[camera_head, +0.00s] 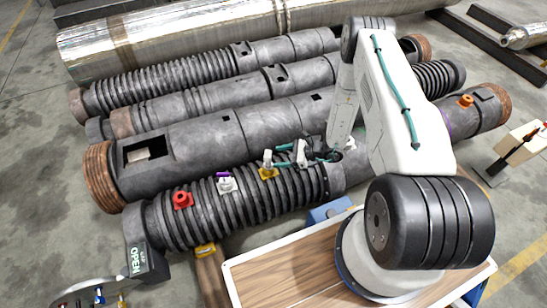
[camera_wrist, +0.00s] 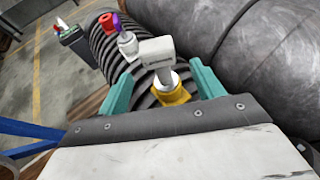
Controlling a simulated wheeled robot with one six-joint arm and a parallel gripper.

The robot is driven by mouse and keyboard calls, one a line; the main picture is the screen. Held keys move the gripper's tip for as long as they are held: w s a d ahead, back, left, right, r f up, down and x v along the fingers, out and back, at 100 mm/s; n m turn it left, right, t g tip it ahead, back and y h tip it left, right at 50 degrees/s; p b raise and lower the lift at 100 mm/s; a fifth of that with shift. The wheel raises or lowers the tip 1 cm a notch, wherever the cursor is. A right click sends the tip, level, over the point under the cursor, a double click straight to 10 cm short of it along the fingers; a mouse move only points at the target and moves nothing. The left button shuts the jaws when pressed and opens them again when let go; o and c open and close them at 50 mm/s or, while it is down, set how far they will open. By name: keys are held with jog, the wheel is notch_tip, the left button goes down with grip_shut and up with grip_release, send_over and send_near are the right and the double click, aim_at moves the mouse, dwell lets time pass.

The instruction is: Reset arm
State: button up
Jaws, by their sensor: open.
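My gripper (camera_head: 282,157) is open, just to the right of a white T-shaped piece (camera_head: 267,158) on a yellow base (camera_head: 268,173) on the near ribbed barrel (camera_head: 205,206). In the wrist view the teal fingers of my gripper (camera_wrist: 160,84) stand apart, one on each side of the white piece (camera_wrist: 157,49) and its yellow base (camera_wrist: 173,96). I cannot tell whether the fingertips reach past the piece; no grip shows. My white arm (camera_head: 400,110) reaches over the barrels from the wood-topped base at right.
A purple and white fitting (camera_head: 225,182) and a red fitting (camera_head: 182,199) sit further left on the barrel. An orange fitting (camera_head: 466,101) is at the right end. More barrels lie behind.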

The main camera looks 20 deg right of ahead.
jog(key=shift+s+d+r, duration=0.1)
jog(key=shift+d, duration=0.05)
dwell(0.4)
jog(key=w+a+r+n+g, duration=0.1)
jog(key=r+n, duration=0.1)
jog(key=r, duration=0.5)
jog(key=w+a+r+n+g+y, duration=0.1)
jog(key=r+n+g, duration=0.15)
jog(key=r, duration=0.35)
jog(key=w+a+r+n, duration=0.1)
jog(key=r+n, duration=0.1)
jog(key=r, duration=0.5)
jog(key=s+a+r+n+g+h, duration=0.1)
jog(key=s+a+r+n+g, duration=0.2)
jog(key=r, duration=0.6)
jog(key=s+a+r+n+g+h, duration=0.1)
jog(key=s+r+n, duration=0.3)
jog(key=r, duration=0.5)
jog(key=s+r+n+g+h, duration=0.1)
jog(key=s+r+n+h, duration=0.5)
jog(key=s+r, duration=0.75)
jog(key=s+d+r+n+t+h, duration=0.1)
jog(key=s+d+r+n+h, duration=0.1)
jog(key=s, duration=0.4)
jog(key=s+d+r+n+t+h, duration=0.2)
jog(key=s+d, duration=0.1)
jog(key=s, duration=0.4)
jog(key=shift+s+r+h, duration=0.3)
jog(key=shift+r+h, duration=0.1)
